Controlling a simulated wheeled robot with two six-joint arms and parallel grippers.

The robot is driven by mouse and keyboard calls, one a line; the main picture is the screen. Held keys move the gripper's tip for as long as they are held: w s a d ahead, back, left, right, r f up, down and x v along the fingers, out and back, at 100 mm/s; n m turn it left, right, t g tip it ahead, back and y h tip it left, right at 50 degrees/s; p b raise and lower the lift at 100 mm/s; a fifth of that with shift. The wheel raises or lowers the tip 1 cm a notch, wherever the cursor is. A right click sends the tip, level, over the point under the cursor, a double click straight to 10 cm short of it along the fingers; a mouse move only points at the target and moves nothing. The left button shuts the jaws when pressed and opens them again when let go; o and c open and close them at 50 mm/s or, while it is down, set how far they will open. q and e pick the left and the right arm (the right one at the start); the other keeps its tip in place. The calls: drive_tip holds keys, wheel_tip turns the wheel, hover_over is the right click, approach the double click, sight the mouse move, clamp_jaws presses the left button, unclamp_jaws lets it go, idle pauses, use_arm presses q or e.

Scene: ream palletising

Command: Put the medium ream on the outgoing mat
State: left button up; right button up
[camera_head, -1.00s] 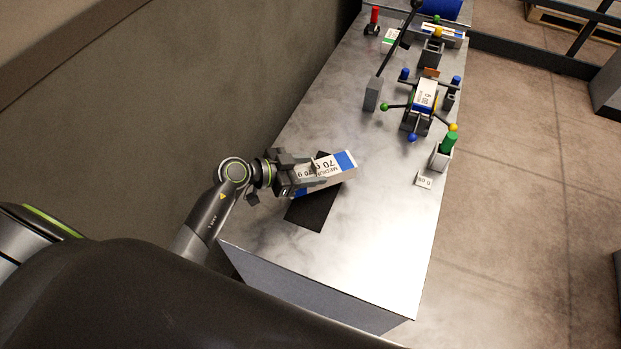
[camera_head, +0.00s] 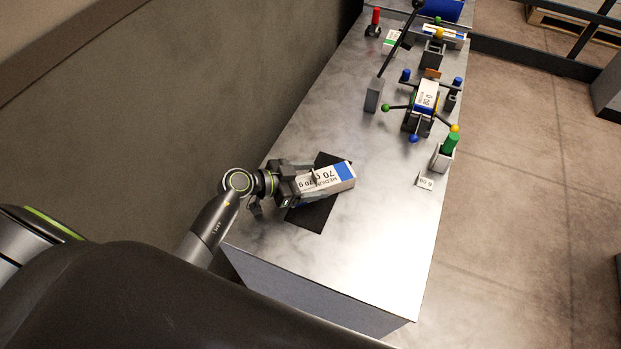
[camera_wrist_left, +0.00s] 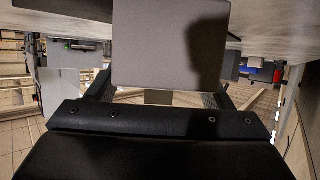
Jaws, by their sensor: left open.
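The medium ream (camera_head: 335,177), a white pack with a blue band and "MEDIUM 70 g" on its label, lies across the black mat (camera_head: 311,216) near the front of the metal table. It sits at an angle, its blue end past the mat's right edge; I cannot tell whether it rests fully flat. My left gripper (camera_head: 302,186) is open around the ream's left end, one finger at its top edge. In the left wrist view the ream's plain grey end (camera_wrist_left: 170,45) stands between the fingers, partly shadowed. My right gripper is not in view.
Farther up the table (camera_head: 370,260) are a holder with coloured knobs and another labelled ream (camera_head: 427,95), a grey block with a black lever (camera_head: 374,95), a green-topped post (camera_head: 450,143) and a small label card (camera_head: 425,181). The table's front right is clear.

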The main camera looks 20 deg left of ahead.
use_arm(q)
drive_tip(key=v, duration=1)
drive_tip(key=shift+s+a, duration=0.1)
drive_tip(key=shift+a, duration=0.05)
drive_tip(key=shift+v, duration=0.9)
drive_tip(key=shift+r, duration=0.15)
